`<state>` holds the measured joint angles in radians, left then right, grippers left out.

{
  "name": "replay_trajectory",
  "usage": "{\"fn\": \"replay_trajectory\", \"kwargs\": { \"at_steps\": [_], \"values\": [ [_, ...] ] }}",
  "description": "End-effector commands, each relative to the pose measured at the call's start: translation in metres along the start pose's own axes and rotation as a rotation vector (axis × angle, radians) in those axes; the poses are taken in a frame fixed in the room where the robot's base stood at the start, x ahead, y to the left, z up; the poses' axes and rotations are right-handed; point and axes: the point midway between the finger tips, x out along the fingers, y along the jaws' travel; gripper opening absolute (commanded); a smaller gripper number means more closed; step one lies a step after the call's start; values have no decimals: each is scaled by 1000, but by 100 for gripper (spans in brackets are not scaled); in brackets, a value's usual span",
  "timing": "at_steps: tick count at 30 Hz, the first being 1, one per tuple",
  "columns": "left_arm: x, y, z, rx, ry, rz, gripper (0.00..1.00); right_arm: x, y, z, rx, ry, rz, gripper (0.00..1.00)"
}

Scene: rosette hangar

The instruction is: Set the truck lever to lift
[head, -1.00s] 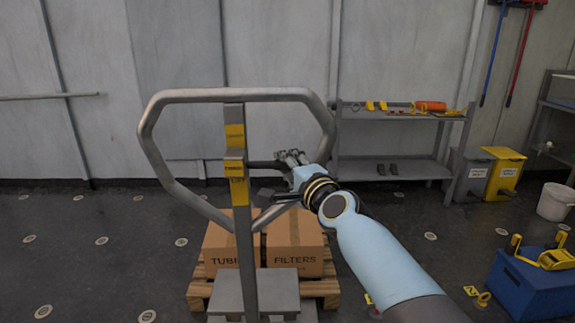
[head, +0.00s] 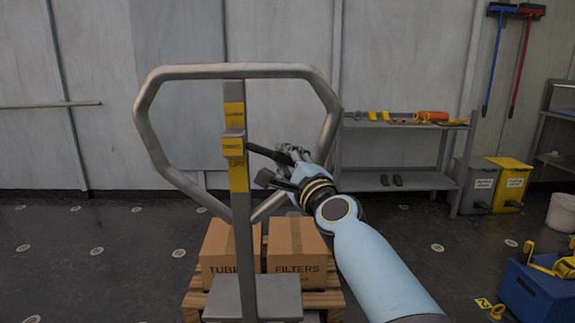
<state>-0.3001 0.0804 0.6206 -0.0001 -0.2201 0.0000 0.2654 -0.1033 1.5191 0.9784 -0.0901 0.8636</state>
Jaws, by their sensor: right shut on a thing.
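The truck's grey loop handle (head: 232,72) stands in the middle of the head view on an upright post (head: 243,248). The post bears yellow labels stacked one above another; the bottom one (head: 238,176) seems to read LIFT, and the others are too small to read surely. The dark lever (head: 262,151) juts right from a yellow collar at the middle label and slopes slightly down to the right. My right gripper (head: 281,164) is at the lever's outer end, shut on it, its fingers partly hidden by one another. My left gripper is out of view.
Two cartons (head: 297,250) sit on a wooden pallet (head: 325,298) behind the post. A grey shelf (head: 400,182) with tools stands by the back wall. Grey and yellow bins (head: 512,180) and a blue box (head: 535,290) are at the right. The floor at left is clear.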

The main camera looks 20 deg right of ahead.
Motion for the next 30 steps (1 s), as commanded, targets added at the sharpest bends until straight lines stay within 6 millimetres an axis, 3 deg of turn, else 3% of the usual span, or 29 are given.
{"fn": "replay_trajectory", "kwargs": {
  "at_steps": [5,6,11,21,26,30],
  "values": [
    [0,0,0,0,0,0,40,-2,6,-1,-5,1,13,0],
    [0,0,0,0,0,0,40,-2,6,-1,-5,1,13,24],
    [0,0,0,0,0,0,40,-1,4,-1,-4,0,9,44],
    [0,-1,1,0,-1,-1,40,-6,2,0,-3,0,5,44],
    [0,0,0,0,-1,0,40,-34,3,-1,-3,2,7,44],
    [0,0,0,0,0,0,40,-66,3,-1,-1,2,7,44]
  ]
}}
